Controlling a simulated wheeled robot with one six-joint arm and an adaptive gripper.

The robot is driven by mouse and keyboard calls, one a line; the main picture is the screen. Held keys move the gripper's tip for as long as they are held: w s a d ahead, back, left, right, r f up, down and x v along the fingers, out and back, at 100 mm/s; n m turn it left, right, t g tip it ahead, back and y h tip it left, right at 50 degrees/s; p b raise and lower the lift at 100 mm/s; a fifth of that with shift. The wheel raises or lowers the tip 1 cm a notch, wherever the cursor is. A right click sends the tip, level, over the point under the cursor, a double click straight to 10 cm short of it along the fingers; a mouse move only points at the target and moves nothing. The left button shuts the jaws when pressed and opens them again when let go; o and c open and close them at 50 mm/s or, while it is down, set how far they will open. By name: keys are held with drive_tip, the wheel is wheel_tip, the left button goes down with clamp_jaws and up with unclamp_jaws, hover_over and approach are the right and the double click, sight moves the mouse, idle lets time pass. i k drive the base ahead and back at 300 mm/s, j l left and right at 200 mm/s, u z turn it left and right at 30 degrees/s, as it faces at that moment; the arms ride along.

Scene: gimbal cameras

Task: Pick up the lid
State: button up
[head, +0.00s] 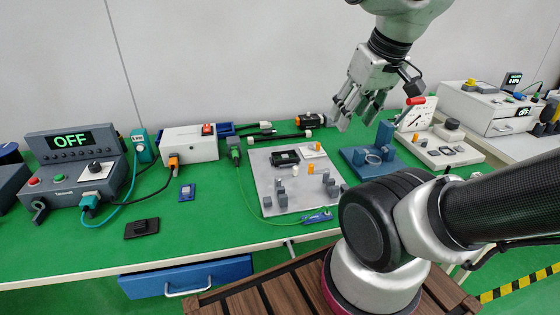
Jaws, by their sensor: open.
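A flat black piece (141,228) with a raised part on top lies near the front edge of the green table, left of the middle. It looks like a lid, but I cannot be sure that it is the one named. My gripper (356,118) is open and empty, pointing down above the back right part of the table. It is well to the right of the black piece and apart from it.
A grey board (266,203) with small blocks stands mid-table, and a blue fixture (357,164) is right of it. A control box (72,172) reading OFF stands left, with cables beside the black piece. A white box (191,143) stands behind.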

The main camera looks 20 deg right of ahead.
sight(145, 226)
drive_tip(key=j+u, duration=0.1)
drive_tip(key=j, duration=0.55)
drive_tip(key=i+j+u, duration=0.1)
drive_tip(key=j, duration=0.55)
